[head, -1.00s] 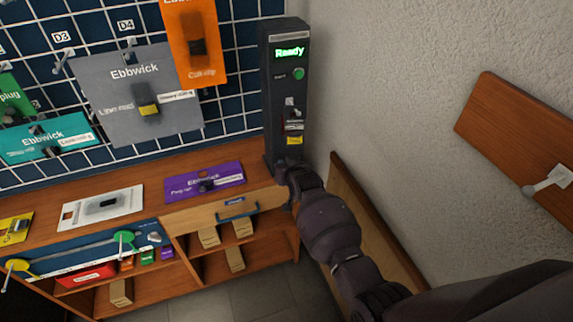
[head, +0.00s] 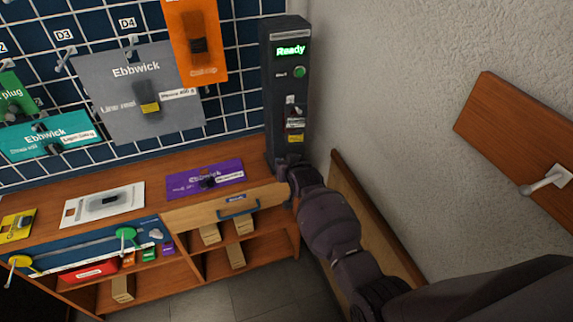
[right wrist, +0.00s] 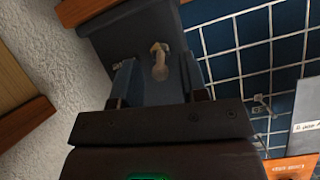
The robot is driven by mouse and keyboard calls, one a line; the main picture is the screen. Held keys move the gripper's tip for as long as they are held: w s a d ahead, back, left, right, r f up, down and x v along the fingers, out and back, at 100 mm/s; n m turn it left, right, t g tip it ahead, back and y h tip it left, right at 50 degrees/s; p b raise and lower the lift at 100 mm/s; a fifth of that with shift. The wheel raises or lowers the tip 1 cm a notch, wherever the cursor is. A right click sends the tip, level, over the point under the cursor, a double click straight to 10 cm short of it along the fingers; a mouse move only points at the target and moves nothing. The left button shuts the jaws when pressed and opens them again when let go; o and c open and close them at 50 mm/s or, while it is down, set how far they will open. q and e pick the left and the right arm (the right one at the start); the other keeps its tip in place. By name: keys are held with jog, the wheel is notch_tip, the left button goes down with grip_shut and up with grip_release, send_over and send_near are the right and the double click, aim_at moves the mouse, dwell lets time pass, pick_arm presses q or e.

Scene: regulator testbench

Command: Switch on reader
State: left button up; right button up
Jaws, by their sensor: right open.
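The reader (head: 286,45) is a tall dark tower at the right end of the counter. Its screen shows green "Ready", and a round green button or lamp (head: 299,72) sits below it. A small lever switch (head: 290,104) is lower on its front, above a yellow label. My right arm reaches up to the reader's foot in the head view; its fingers are hard to make out there. In the right wrist view my right gripper (right wrist: 157,82) is open, with a pale lever (right wrist: 160,62) between its two fingers; contact is unclear. My left gripper is not in view.
The rough white wall stands close to the right of the reader. A wire grid behind the counter holds hanging Ebbwick cards, including a grey one (head: 120,75) and an orange one (head: 205,65). A purple card (head: 178,184) lies on the counter. A wooden board (head: 520,130) is on the wall.

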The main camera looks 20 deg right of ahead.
jog(key=p+v, duration=0.2)
jog(key=v, duration=0.8)
jog(key=shift+s+r, duration=0.2)
jog(key=shift+s, duration=0.15)
jog(key=shift+s+f, duration=0.1)
